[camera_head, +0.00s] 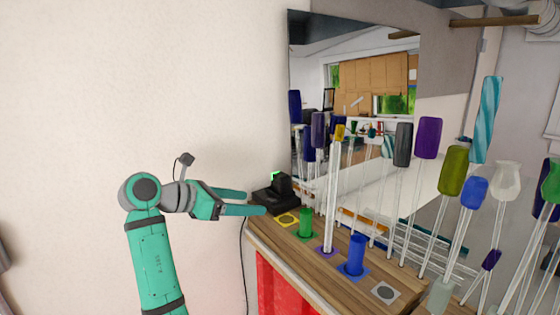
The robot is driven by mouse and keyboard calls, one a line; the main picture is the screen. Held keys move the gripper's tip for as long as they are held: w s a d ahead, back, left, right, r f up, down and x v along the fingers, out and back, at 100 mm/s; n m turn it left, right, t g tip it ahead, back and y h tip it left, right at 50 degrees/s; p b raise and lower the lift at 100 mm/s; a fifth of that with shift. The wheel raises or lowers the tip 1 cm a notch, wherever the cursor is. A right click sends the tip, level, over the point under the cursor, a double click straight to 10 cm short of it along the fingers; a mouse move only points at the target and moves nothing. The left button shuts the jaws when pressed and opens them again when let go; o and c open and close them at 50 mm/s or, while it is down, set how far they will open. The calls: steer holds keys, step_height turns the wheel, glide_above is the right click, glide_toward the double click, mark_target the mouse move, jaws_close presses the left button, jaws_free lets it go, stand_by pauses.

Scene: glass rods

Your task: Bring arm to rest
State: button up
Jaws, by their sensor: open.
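My arm is at the left of the head view, raised in front of the pale wall. My gripper (256,203) points right, with its two green fingers apart and nothing between them. The fingertips appear close to the black device at the left end of the wooden bench; I cannot tell the exact gap. Several glass rods with coloured ends stand over the bench, including a purple one (429,138), an olive one (453,170) and a striped teal one (486,118).
The wooden bench (408,274) carries a black device (279,194), a green holder (306,223), a blue holder (356,256) and coloured square markers. A mirror (380,75) stands behind. A red panel (285,289) is below. The wall side at left is free.

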steer(key=w+d+f+m+t+y, duration=0.1)
steer(key=d+f+m+t+y, duration=0.2)
steer(key=f, duration=2.5)
steer(key=s+d+f+m+t+y, duration=0.1)
steer(key=s+d+f+y, duration=0.1)
steer(key=s+f, duration=0.55)
steer(key=s+d+f+m+t+y, duration=0.15)
steer(key=s+f, duration=0.35)
steer(key=f, duration=0.6)
steer(key=s+d+f+m+y, duration=0.1)
steer(key=s+f+m+y, duration=0.2)
steer(key=s, duration=0.8)
steer(key=s+f+m+y, duration=0.1)
steer(key=s+f+m, duration=0.3)
steer(key=s, duration=0.7)
steer(key=s+d+r+m+t, duration=0.1)
steer(key=s+r+m, duration=0.5)
steer(key=s, duration=0.4)
steer(key=s+r+m+t, duration=0.1)
steer(key=s+r+m, duration=0.5)
steer(key=s+r, duration=0.2)
steer(key=shift+s+d+m, duration=0.35)
steer(key=shift+s, duration=0.85)
steer(key=shift+y, duration=0.25)
steer(key=shift+c, duration=0.2)
